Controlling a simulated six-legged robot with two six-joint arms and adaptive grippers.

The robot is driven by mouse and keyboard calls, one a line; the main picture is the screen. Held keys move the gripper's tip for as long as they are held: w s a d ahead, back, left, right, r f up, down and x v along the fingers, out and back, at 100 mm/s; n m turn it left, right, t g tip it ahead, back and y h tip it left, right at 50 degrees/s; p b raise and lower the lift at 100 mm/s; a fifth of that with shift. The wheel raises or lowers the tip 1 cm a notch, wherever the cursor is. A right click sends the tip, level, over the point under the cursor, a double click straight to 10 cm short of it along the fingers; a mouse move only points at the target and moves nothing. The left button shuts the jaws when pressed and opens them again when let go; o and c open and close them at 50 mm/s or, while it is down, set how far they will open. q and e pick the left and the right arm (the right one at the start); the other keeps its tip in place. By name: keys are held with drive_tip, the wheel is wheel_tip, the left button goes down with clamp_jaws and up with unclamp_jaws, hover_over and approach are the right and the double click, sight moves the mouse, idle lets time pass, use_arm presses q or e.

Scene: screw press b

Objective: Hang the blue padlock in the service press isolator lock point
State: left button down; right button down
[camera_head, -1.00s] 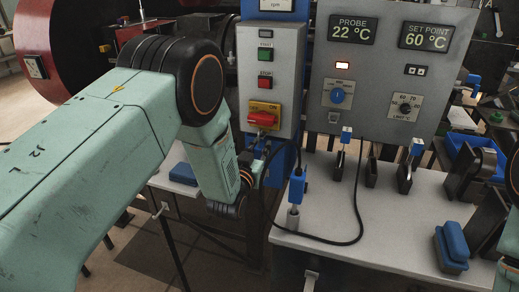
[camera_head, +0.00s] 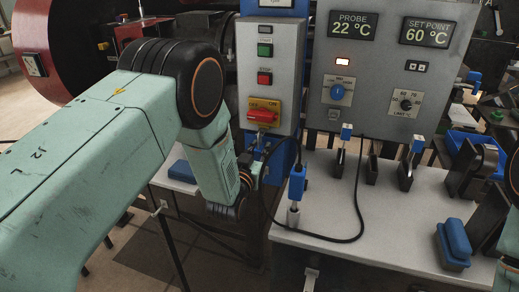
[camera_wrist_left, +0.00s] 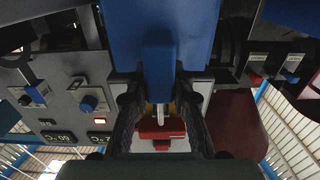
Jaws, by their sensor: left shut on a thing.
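The isolator is a red rotary handle (camera_head: 262,116) on a yellow plate (camera_head: 267,104), low on the grey button box. My left gripper (camera_head: 258,152) is just below it, mostly hidden behind my own wrist in the head view. In the left wrist view, which looks upside down, the left gripper (camera_wrist_left: 160,100) is shut on the blue padlock (camera_wrist_left: 158,65). Its pale shackle (camera_wrist_left: 160,112) points at the red handle (camera_wrist_left: 160,130). I cannot tell whether the shackle is in the lock point. My right gripper is out of view; part of that arm shows at the right edge.
A blue column (camera_head: 284,175) stands behind the gripper. A black cable (camera_head: 360,205) loops down onto the grey bench (camera_head: 330,220). Blue-topped tools stand there, and a blue block (camera_head: 455,238) sits at the front right. The temperature panel (camera_head: 390,60) is right of the button box.

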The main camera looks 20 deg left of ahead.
use_arm(q)
drive_tip(key=shift+r, duration=0.1)
drive_tip(key=c, duration=1.1)
unclamp_jaws()
drive_tip(key=s, duration=1.2)
drive_tip(key=shift+a, duration=0.2)
